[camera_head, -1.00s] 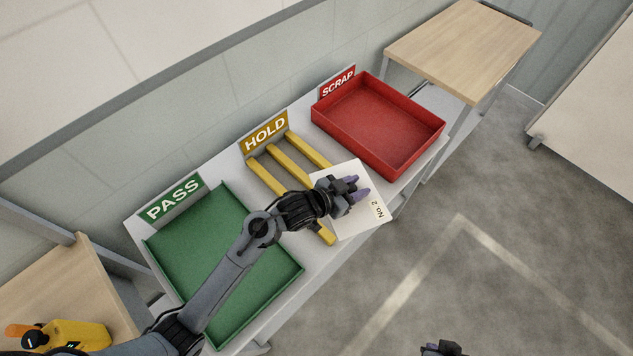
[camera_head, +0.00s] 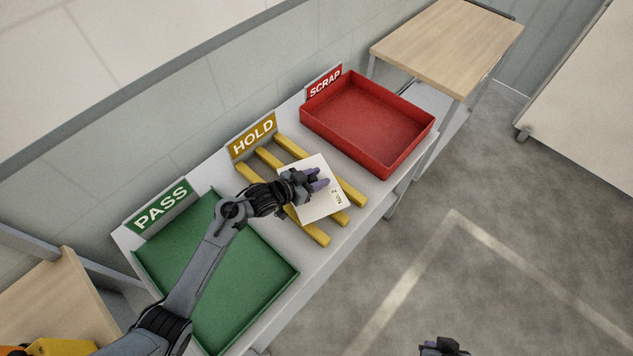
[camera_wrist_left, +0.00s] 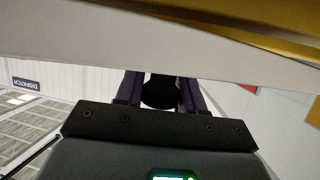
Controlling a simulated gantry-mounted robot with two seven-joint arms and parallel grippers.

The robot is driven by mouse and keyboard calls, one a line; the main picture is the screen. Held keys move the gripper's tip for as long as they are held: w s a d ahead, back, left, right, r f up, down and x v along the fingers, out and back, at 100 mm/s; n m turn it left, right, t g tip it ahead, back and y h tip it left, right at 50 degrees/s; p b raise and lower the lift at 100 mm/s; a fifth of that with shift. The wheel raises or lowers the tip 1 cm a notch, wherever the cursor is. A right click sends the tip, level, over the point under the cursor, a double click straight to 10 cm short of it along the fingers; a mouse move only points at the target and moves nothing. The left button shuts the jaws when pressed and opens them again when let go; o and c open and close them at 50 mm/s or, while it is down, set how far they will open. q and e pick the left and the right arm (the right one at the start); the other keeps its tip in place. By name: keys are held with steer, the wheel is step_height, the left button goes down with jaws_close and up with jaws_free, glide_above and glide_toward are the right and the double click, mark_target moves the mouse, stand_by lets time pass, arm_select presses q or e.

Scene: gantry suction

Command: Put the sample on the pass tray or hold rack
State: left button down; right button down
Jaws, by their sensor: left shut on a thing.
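The sample is a flat white plate (camera_head: 322,207) marked "No. 2" in the head view. My left gripper (camera_head: 318,183) is shut on it and holds it over the front half of the yellow hold rack (camera_head: 294,150). The plate covers parts of the rack's bars; I cannot tell whether it touches them. In the left wrist view, the fingers (camera_wrist_left: 160,92) reach up to a pale band, probably the plate (camera_wrist_left: 150,45). The green pass tray (camera_head: 188,262) is empty, partly hidden by my left arm. My right gripper (camera_head: 443,347) is barely visible at the bottom edge.
An empty red scrap tray (camera_head: 368,122) stands right of the rack on the same pale bench. A wooden-topped table (camera_head: 448,42) stands beyond it. Another wooden top (camera_head: 62,295) with a yellow object (camera_head: 62,347) is at lower left. Open floor lies in front.

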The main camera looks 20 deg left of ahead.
arm_select(q)
steer(key=shift+f, duration=0.95)
steer(key=shift+f, duration=0.1)
steer(key=c, duration=0.7)
jaws_free()
steer(key=shift+f, duration=0.1)
